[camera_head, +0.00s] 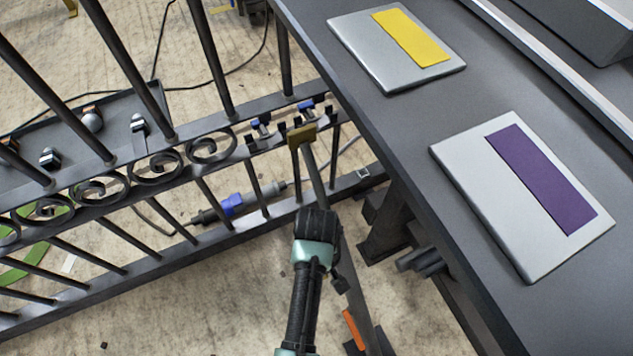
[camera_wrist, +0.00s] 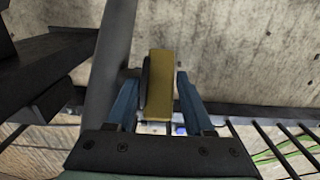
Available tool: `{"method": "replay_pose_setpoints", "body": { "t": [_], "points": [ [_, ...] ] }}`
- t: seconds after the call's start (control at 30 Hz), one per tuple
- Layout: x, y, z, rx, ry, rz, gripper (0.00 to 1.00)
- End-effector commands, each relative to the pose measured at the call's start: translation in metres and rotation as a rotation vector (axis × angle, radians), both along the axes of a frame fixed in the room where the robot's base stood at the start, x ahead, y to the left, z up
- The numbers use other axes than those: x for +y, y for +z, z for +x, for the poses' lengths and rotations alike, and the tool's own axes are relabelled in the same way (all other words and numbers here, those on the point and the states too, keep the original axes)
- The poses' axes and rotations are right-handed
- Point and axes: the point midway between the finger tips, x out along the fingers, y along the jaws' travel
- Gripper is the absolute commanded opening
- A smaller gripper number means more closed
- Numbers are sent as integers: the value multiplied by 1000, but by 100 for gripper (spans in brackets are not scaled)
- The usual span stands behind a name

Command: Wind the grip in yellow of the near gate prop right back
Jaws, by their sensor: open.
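The yellow grip (camera_head: 301,137) is a small block at the top end of a grey bar, the near gate prop (camera_head: 313,178), close to the gate's right end. In the wrist view the yellow grip (camera_wrist: 161,85) lies between the two blue fingers of my gripper (camera_wrist: 154,84). The fingers are open, and a gap shows beside the grip. A thin dark plate sits along the grip's left side, and a grey tube (camera_wrist: 112,45) runs past on the left. In the head view my teal and black arm rises from the bottom and covers part of the prop; the fingers are hard to make out there.
The dark gate (camera_head: 160,165) with bars and scrolls spans the left. A grey table (camera_head: 400,135) on the right carries a plate with a yellow strip (camera_head: 412,36) and one with a purple strip (camera_head: 542,178). Cables and a blue connector (camera_head: 232,205) lie on the floor.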

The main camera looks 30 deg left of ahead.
Motion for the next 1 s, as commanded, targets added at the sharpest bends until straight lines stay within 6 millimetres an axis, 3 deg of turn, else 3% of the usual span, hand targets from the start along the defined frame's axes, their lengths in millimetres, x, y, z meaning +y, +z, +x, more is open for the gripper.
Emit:
{"method": "replay_pose_setpoints", "body": {
  "t": [0.33, 0.63, 1.0],
  "points": [
    [0, -3, 0, 0, -1, 0, 52],
    [0, -3, 0, 0, -1, 0, 0],
    [-1, -2, -2, -20, -3, 30, 0]
  ]
}}
